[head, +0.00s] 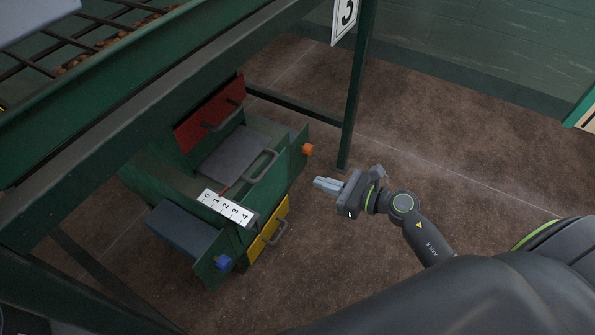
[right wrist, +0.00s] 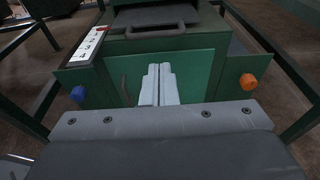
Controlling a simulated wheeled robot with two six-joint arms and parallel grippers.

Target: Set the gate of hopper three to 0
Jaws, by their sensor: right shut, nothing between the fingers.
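The hopper's green outlet box (head: 285,165) stands under the frame, below a sign with a 3 (head: 345,14). A grey gate plate (head: 230,155) with a dark bar handle (head: 264,165) lies on it; the handle also shows in the right wrist view (right wrist: 162,30). A white scale (head: 228,208) marked 0 to 4 is beside it, with a small red mark near its 0 end. My right gripper (head: 328,184) is shut and empty, to the right of the box and apart from the handle. In the right wrist view its fingers (right wrist: 158,84) point towards the green front. My left gripper is not in view.
A red panel (head: 208,115) and a yellow panel (head: 268,232), both with handles, are on the same unit. A blue knob (head: 222,263) and an orange knob (head: 307,150) stick out. A green post (head: 358,95) stands behind. Brown floor on the right is clear.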

